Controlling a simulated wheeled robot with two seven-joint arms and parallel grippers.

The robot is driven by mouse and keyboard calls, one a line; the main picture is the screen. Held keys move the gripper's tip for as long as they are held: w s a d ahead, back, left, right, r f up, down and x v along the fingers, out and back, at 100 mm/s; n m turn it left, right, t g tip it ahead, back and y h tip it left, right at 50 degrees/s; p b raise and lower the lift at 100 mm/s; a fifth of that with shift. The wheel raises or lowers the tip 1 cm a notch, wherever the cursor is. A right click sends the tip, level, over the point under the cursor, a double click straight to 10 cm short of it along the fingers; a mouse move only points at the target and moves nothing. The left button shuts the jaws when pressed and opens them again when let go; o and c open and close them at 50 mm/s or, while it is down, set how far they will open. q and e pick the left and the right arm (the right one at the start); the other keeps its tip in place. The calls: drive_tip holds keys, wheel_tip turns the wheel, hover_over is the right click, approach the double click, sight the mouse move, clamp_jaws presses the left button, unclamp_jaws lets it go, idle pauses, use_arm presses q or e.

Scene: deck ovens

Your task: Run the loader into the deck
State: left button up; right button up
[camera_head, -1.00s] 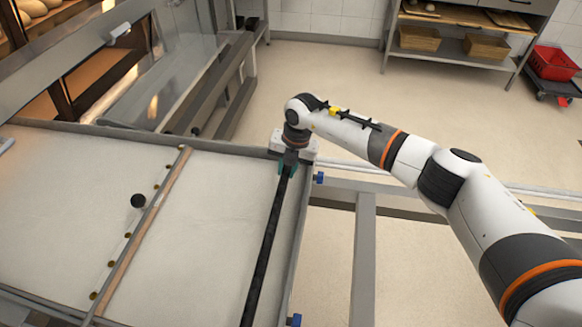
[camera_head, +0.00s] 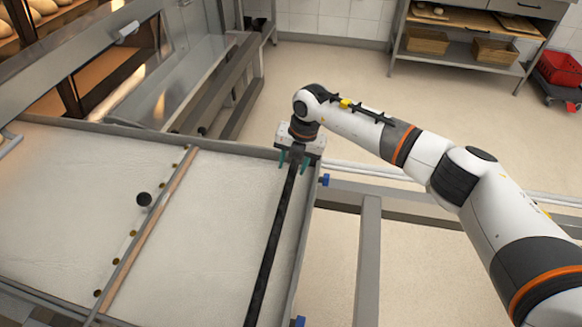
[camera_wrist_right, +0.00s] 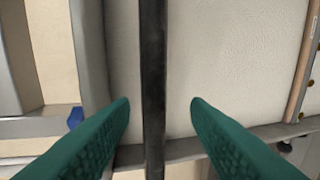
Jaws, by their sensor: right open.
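The loader is a wide, pale cloth-covered bed (camera_head: 215,215) in a grey metal frame, in front of the oven at left in the head view. A long black bar (camera_head: 268,255) runs across it near its right end; it also crosses the right wrist view (camera_wrist_right: 153,60) from top to bottom. My right gripper (camera_head: 294,165) is at the bar's far end, by the frame's far right corner. Its green fingers (camera_wrist_right: 160,103) are open, one on each side of the bar, with gaps showing on both sides. My left gripper is out of view.
The oven front (camera_head: 100,75), with a glass door and loaves inside, stands at upper left. A shelf table with baskets (camera_head: 495,50) and a red crate (camera_head: 560,68) stand at the back. Open floor lies between.

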wheel_tip(320, 180, up, 9)
drive_tip(key=d, duration=0.1)
drive_tip(key=shift+s+d+r, duration=0.2)
drive_tip(key=shift+s+d, duration=0.05)
drive_tip(key=shift+d, duration=0.05)
